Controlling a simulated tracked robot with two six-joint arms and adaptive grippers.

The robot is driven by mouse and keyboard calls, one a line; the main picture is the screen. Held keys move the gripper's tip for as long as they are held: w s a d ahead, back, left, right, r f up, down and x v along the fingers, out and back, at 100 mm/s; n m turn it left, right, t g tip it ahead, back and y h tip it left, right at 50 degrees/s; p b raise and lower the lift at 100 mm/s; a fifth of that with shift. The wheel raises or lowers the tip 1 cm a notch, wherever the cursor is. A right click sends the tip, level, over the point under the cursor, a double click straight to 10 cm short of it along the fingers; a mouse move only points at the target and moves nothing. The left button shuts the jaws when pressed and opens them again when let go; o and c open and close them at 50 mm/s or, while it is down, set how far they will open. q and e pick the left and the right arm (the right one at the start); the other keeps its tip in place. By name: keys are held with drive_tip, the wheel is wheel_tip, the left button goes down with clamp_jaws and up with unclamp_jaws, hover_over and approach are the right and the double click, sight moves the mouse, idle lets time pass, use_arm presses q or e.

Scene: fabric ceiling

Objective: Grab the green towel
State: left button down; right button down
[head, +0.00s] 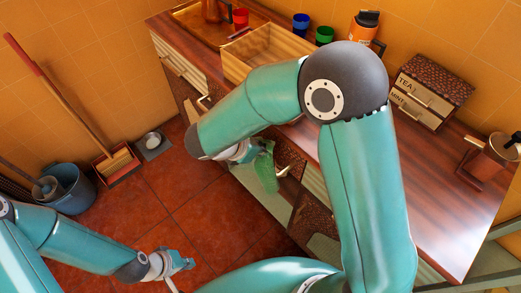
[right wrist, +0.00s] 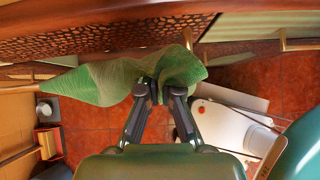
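The green towel (head: 266,169) hangs in front of the counter's cabinet front, beside a handle, in the head view. My right gripper (head: 250,150) reaches it from the left, and part of that gripper is hidden by my arm. In the right wrist view the towel (right wrist: 103,82) spreads to the left and bunches at the fingertips. My right gripper (right wrist: 161,90) is closed on the bunched cloth there, with its fingers slightly apart. My left gripper (head: 183,261) is low over the tiled floor, away from the towel, and its finger opening is unclear.
The wooden counter (head: 440,215) carries an open wooden box (head: 265,50), cups and a tea box (head: 432,88). A broom with a dustpan (head: 115,165) and a blue bucket (head: 70,190) stand at the left. The red tiled floor (head: 200,205) between is mostly clear.

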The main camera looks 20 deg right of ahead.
drive_tip(key=shift+f, duration=0.1)
wheel_tip(320, 180, up, 9)
drive_tip(key=p, duration=0.6)
drive_tip(key=shift+p, duration=0.4)
